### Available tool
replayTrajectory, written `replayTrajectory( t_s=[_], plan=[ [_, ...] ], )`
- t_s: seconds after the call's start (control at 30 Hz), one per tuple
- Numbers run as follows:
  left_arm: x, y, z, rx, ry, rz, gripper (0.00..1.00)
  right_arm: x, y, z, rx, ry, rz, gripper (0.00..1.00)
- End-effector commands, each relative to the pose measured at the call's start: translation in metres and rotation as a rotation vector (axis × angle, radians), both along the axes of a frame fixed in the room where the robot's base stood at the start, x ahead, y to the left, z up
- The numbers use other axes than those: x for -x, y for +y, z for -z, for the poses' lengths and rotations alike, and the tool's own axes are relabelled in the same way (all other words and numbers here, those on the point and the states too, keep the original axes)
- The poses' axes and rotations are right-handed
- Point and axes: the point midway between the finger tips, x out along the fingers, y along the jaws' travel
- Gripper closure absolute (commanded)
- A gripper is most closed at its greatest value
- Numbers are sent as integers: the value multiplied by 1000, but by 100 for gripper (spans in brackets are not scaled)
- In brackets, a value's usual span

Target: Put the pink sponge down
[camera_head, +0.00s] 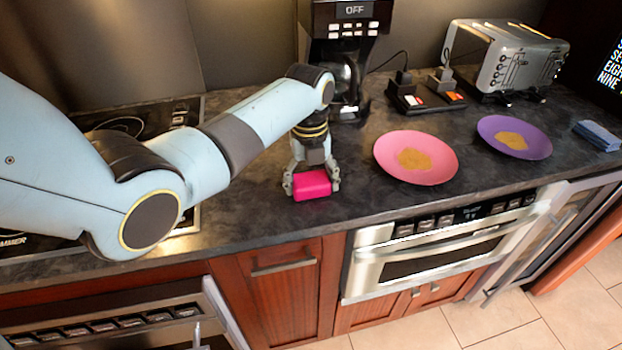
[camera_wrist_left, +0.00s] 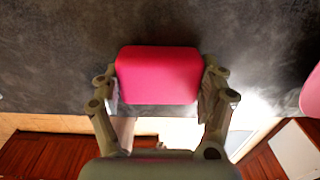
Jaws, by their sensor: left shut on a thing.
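The pink sponge (camera_head: 312,186) is at the front part of the dark countertop, left of the pink plate. My left gripper (camera_head: 312,183) points down with its fingers on both sides of the sponge, shut on it. In the left wrist view the sponge (camera_wrist_left: 158,75) sits between the two fingertips of the left gripper (camera_wrist_left: 160,88), above the dark counter surface. I cannot tell whether the sponge's underside touches the counter. My right gripper is not in view.
A pink plate (camera_head: 437,169) and a purple plate (camera_head: 540,147), each with a brown patch, lie to the right. A coffee maker (camera_head: 330,40), a toaster (camera_head: 520,58) and a blue sponge (camera_head: 598,134) are also on the counter (camera_head: 250,215). The counter's front edge is close to the pink sponge.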

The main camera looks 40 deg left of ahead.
Motion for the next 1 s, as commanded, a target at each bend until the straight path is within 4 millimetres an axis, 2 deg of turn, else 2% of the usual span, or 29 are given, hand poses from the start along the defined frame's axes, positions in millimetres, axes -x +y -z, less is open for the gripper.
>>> replayTrajectory(
  t_s=[0.1, 0.27, 0.3, 0.47, 0.77, 0.87, 1.0],
  plan=[
    [0, 0, 0, 1, -1, 0, 50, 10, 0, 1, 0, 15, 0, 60],
    [0, 0, 3, 1, -1, 0, 50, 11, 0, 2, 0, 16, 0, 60],
    [0, 0, 3, 1, -1, 0, 21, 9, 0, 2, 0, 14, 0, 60],
    [0, -1, 2, 1, -1, 0, 0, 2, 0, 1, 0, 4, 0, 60],
    [0, -1, 0, 1, -1, 0, 0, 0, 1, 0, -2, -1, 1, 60],
    [-1, 0, -8, 0, -4, 0, 0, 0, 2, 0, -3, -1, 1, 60],
    [-1, 0, -35, 0, -5, 0, 0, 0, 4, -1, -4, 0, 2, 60]
  ],
)
